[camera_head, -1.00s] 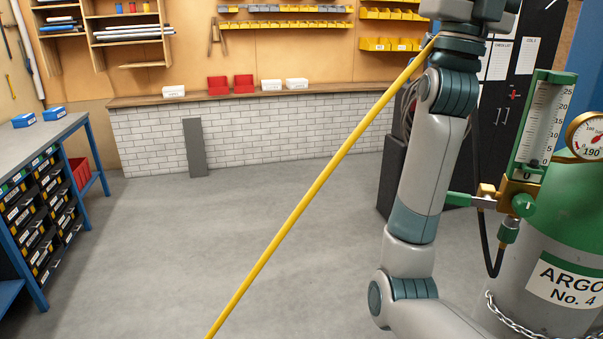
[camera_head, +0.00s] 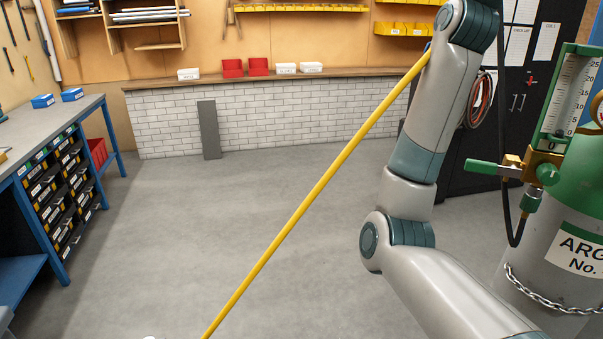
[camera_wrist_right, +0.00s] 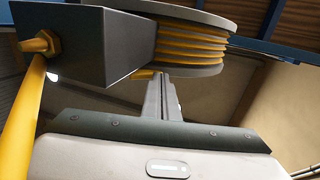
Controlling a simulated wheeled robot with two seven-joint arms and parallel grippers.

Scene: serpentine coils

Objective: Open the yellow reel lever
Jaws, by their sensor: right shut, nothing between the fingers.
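The reel (camera_wrist_right: 192,42) shows overhead in the right wrist view, with yellow hose wound in several turns between grey flanges. A dark grey box (camera_wrist_right: 135,52) stands beside it. A yellow hose (camera_wrist_right: 22,112) leaves the box through a brass-coloured fitting; a yellow hose (camera_head: 315,190) also crosses the head view diagonally. A small yellow piece (camera_wrist_right: 144,73) shows below the box, close to my fingers; I cannot tell whether it is the lever. My right gripper (camera_wrist_right: 163,80) is shut and empty, pointing up below the reel. Whether it touches anything is unclear. My left gripper is out of view.
A green-topped gas cylinder (camera_head: 545,255) with a flowmeter (camera_head: 568,100) and a chain stands at right, near my right arm. A blue-framed bench (camera_head: 50,130) with drawers is at left. Open floor (camera_head: 200,230) lies between, before a low white brick wall (camera_head: 270,115).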

